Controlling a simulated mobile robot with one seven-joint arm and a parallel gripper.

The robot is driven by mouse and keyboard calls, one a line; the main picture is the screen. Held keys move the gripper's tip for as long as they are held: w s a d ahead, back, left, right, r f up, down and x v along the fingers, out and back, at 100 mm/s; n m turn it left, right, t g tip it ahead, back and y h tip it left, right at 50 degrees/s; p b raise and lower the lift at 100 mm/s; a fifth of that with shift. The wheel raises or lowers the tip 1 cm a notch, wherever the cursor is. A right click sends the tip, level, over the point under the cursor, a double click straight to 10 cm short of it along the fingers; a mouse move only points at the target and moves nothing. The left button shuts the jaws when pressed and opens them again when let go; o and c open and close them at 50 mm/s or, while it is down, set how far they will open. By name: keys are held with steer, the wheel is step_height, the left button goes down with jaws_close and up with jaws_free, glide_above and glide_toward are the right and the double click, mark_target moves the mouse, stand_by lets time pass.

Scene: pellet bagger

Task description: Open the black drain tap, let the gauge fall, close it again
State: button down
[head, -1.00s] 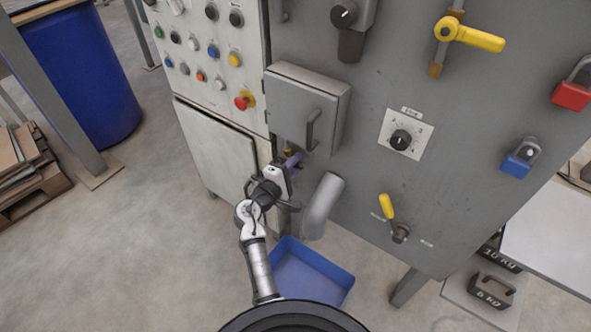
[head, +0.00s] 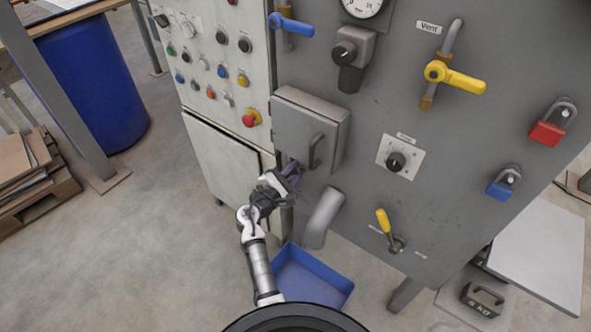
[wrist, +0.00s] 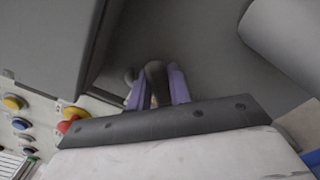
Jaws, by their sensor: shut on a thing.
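My gripper (head: 292,170) is below the grey box on the machine panel, beside the angled grey spout. In the wrist view my gripper's purple fingers (wrist: 154,88) are shut on a dark, rounded handle (wrist: 156,78), which I take to be the black drain tap. In the head view my gripper hides the tap, so I cannot tell which way its lever points. The gauge (head: 362,5) is a white round dial at the top edge of the head view. It is cut off, and I cannot read its needle.
The grey box (head: 300,125) with a handle overhangs my gripper. The grey spout (head: 322,218) is close on its right. A blue tray (head: 318,278) lies on the floor below. A yellow lever (head: 383,220) and a yellow vent tap (head: 455,78) are further right.

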steer(key=shift+r, duration=0.1)
stand_by(0.3)
steer(key=c, duration=1.3)
jaws_free()
